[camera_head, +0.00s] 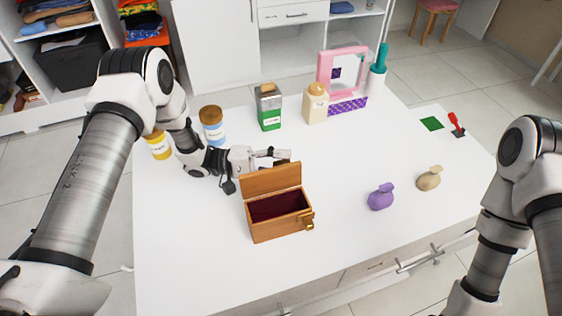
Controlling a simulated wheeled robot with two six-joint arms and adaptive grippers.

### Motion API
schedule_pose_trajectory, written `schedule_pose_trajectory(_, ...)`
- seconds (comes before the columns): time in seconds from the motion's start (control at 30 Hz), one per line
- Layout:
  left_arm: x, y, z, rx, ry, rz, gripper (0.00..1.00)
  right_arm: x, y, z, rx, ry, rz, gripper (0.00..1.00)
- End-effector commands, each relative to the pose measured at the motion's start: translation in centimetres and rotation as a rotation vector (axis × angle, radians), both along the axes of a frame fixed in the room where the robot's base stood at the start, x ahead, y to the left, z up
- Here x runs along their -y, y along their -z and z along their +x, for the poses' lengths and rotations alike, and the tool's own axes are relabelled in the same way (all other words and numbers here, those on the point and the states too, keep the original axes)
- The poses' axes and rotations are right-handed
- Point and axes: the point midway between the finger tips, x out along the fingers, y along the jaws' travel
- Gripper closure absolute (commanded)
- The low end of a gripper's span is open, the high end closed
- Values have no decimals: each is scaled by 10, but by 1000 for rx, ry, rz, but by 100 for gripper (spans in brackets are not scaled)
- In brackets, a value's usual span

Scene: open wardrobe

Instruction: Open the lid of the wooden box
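The wooden box (282,228) stands on the white table, near its middle. Its lid (271,180) is raised and stands about upright at the back edge, so the dark red inside shows. A brass-coloured clasp (308,222) is at the box's right front. My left gripper (274,157) is just behind the raised lid. Its fingertips are partly hidden by the lid, and I cannot tell whether they touch it or how far they are apart. My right arm is at the right edge, and its gripper is outside the picture.
A yellow jar (158,146), a blue-labelled jar (212,127), a green container (269,107) and a cream bottle (315,103) stand behind. A pink-framed mirror (342,72) is farther back. The table front is clear.

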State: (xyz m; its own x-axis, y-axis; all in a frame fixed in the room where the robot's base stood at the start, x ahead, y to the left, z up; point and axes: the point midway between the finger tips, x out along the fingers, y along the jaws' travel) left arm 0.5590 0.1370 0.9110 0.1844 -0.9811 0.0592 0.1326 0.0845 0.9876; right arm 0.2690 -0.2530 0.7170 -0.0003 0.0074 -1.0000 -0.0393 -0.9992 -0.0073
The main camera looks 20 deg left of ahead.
Motion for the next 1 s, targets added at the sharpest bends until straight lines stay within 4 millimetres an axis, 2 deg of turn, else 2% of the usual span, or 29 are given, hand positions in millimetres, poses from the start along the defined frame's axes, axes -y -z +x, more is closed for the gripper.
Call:
schedule_pose_trajectory(0.13, -4, 0, 0, 1, -1, -1, 54, 0, 0, 0, 0, 0, 0, 52)
schedule_pose_trajectory(0.23, -17, 1, -2, 1, -4, -1, 54, 0, 0, 0, 0, 0, 0, 52)
schedule_pose_trajectory(0.5, -84, 5, -14, 2, -5, -1, 54, 0, 0, 0, 0, 0, 0, 52)
schedule_pose_trajectory(0.63, -108, 7, -19, 1, -3, 1, 54, 0, 0, 0, 0, 0, 0, 52)
schedule_pose_trajectory(0.77, -117, 8, -22, 0, -1, 1, 54, 0, 0, 0, 0, 0, 0, 52)
schedule_pose_trajectory(1.0, -118, 8, -22, -1, 0, 0, 54, 0, 0, 0, 0, 0, 0, 52)
